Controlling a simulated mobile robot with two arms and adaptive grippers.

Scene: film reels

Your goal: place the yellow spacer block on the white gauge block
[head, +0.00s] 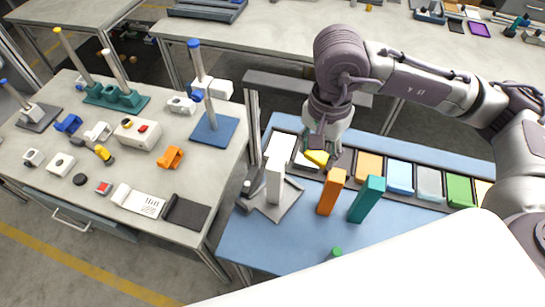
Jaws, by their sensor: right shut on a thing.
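My right gripper (328,150) points down over the dark rack and is shut on the yellow spacer block (317,157), which looks tilted. The fingers partly hide the block, and I cannot tell whether it touches the rack or the pale block just below it. A tall white block (275,180), which looks like the white gauge block, stands upright on a grey plate to the left and nearer to me, apart from the gripper. My left gripper is not in view.
Orange (331,190) and teal (367,198) upright blocks stand close to the right of the white one. The rack behind holds several coloured blocks, including a green one (459,188). The blue table's front area is mostly clear. A cluttered workbench (190,215) stands left.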

